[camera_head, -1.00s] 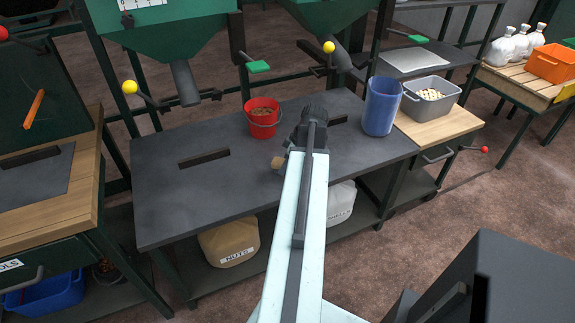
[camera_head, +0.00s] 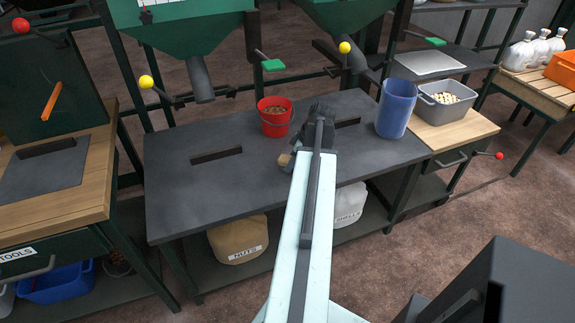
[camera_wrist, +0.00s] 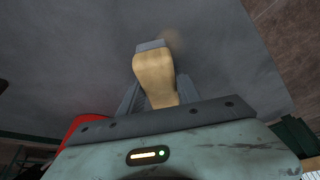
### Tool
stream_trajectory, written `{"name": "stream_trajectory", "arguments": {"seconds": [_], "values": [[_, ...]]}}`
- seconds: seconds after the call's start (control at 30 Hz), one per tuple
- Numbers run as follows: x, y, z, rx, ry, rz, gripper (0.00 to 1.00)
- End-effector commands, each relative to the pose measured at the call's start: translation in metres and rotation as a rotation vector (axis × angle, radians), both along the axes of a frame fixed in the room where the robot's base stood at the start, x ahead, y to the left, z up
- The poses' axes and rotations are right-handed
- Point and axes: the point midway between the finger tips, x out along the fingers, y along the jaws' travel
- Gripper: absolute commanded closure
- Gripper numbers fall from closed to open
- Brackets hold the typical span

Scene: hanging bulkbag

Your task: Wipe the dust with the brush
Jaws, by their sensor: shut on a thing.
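The brush has a pale wooden handle (camera_wrist: 154,75) and a grey end beyond it, clearest in the wrist view. My gripper (camera_wrist: 155,95) is shut on the handle, with a jaw on each side. In the head view only a small tan part of the brush (camera_head: 284,160) shows left of my arm, over the dark grey table (camera_head: 205,195). My arm hides most of the gripper there. A faint brownish patch, perhaps dust (camera_wrist: 172,38), shows on the grey surface beside the brush's far end. I cannot tell whether the brush touches the table.
A red bucket (camera_head: 274,122) stands behind my gripper, and a blue container (camera_head: 395,108) stands to the right. A grey bin (camera_head: 446,102) sits on the wooden side top. Hopper spouts (camera_head: 200,80) hang over the back edge. The table's left part is clear, apart from a slot (camera_head: 216,155).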

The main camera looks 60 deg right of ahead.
Motion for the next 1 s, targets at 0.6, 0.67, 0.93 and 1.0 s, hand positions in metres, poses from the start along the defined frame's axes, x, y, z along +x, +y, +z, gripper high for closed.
{"name": "stream_trajectory", "arguments": {"seconds": [0.6,0.67,0.93,1.0], "values": [[-0.024,-0.034,0.0,-0.001,0.002,-0.002,0.98],[-0.028,-0.039,0.0,-0.001,0.002,-0.002,0.98],[-0.035,-0.047,-0.001,-0.001,0.004,0.0,0.98],[-0.036,-0.049,-0.001,-0.001,0.004,-0.001,0.98]]}}
